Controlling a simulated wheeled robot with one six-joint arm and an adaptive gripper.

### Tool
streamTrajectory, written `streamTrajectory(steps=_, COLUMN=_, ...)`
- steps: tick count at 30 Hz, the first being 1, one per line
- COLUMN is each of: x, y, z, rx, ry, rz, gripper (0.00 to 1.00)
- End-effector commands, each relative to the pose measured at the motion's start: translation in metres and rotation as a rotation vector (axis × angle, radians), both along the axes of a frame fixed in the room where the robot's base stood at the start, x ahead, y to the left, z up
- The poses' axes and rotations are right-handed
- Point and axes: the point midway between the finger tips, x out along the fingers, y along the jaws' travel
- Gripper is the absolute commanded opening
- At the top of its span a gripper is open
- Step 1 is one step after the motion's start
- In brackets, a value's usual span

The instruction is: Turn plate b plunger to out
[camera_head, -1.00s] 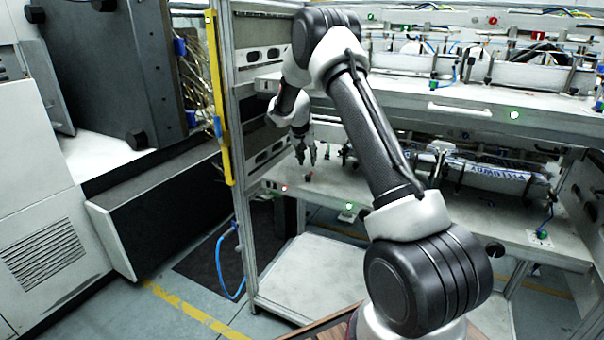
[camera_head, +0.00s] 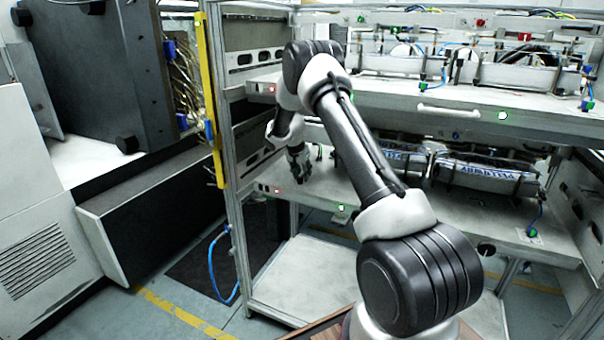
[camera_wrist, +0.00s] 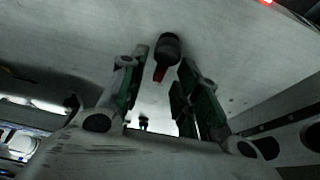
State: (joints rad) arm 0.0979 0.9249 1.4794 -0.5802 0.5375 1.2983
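A small plunger with a black knob (camera_wrist: 169,45) and a red part (camera_wrist: 159,73) shows in the wrist view on a pale plate (camera_wrist: 235,45). My gripper (camera_wrist: 163,58) is open, its green-padded fingers on either side of the plunger, with a gap visible on both sides. In the head view my gripper (camera_head: 302,172) points down low over the left end of the lower shelf plate (camera_head: 325,200). The plunger cannot be made out there; my gripper seems to hide it. Which plate is b cannot be read.
An upper shelf (camera_head: 450,104) with a white handle and green light hangs above my gripper. A frame post (camera_head: 235,190) and yellow bar (camera_head: 211,100) stand to the left. Label rolls (camera_head: 480,173) lie farther right on the lower shelf.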

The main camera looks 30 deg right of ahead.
Motion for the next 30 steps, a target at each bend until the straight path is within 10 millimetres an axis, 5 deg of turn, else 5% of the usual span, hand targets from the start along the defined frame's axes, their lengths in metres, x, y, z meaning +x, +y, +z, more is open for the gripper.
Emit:
streamTrajectory(steps=4, x=-0.0001, y=0.0001, z=0.0001, rx=0.000, ry=0.000, rz=0.000, gripper=0.32)
streamTrajectory(steps=10, x=-0.0002, y=0.0002, z=0.0001, rx=0.000, ry=0.000, rz=0.001, gripper=0.00)
streamTrajectory(steps=20, x=0.0002, y=0.0006, z=0.0002, rx=-0.001, ry=0.001, rz=0.039, gripper=0.00)
streamTrajectory(steps=30, x=0.0030, y=0.0037, z=0.0001, rx=0.000, ry=0.000, rz=0.261, gripper=0.00)
